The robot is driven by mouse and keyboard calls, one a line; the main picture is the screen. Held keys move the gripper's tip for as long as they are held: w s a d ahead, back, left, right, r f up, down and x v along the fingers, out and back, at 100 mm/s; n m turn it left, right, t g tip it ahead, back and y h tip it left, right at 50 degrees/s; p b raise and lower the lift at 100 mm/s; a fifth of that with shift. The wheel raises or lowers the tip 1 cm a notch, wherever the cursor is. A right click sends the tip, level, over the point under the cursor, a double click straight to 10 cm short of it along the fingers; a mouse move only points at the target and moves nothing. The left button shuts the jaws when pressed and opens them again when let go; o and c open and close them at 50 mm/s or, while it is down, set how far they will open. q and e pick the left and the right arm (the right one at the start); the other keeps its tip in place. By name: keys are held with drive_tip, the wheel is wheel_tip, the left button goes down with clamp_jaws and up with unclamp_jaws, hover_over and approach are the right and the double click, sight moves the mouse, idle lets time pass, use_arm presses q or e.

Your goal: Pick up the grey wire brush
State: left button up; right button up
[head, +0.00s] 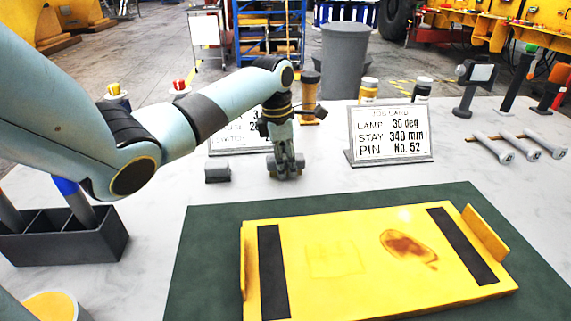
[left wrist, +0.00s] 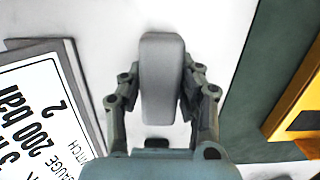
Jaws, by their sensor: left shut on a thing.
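The grey wire brush shows in the left wrist view as a long, rounded grey block (left wrist: 162,80) between the fingers. No bristles can be seen from this side. My left gripper (head: 285,168) points down over the table behind the mat and is shut on the brush, with a finger along each long side. It also shows in the left wrist view (left wrist: 162,100). In the head view the fingers mostly hide the brush, and I cannot tell whether it touches the table. My right gripper is not in view.
A small grey block (head: 217,173) lies left of the gripper. A job card (head: 390,135) stands to the right, another card (head: 228,142) behind the arm. In front is a yellow plate (head: 350,285) on a green mat (head: 205,235). A dark divided holder (head: 65,245) stands left.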

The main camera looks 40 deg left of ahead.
use_arm(q)
clamp_jaws()
drive_tip(key=shift+r+b, duration=0.1)
drive_tip(key=shift+b, duration=0.5)
wheel_tip(320, 180, up, 5)
drive_tip(key=shift+w+f+p, duration=0.1)
drive_tip(key=shift+p, duration=0.3)
drive_tip(key=w+d+r, duration=0.5)
drive_tip(key=d+r, duration=0.1)
drive_tip(key=d, duration=0.4)
drive_tip(key=shift+d+r, duration=0.3)
drive_tip(key=shift+s, duration=0.1)
